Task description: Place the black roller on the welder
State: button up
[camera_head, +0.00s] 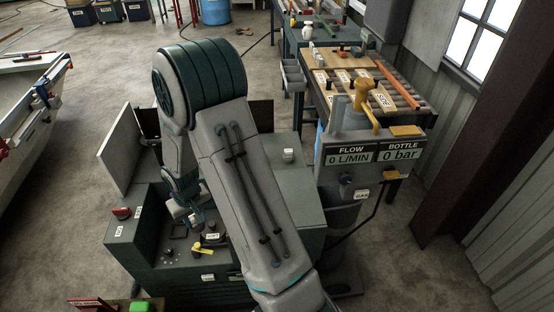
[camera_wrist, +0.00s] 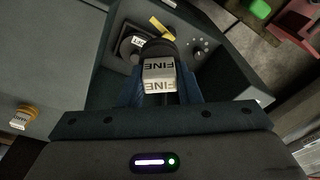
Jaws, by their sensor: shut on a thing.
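In the wrist view my gripper (camera_wrist: 160,92) is shut on the black roller (camera_wrist: 158,49), which carries a white tag reading FINE. The roller is over the welder's control recess (camera_wrist: 200,80), close to a yellow lever (camera_wrist: 160,28) and a dark square fitting; I cannot tell whether it touches anything. In the head view the welder (camera_head: 150,240) is a dark green cabinet with an open side panel at the left.
A gas display stand (camera_head: 375,153) with a yellow valve is right of the welder. A small white tagged piece (camera_head: 288,155) is on the welder's top. Open floor (camera_head: 60,235) lies at the left.

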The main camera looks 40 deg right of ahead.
aim_at(272, 147)
jog(key=z, duration=1.1)
jog(key=i, duration=0.5)
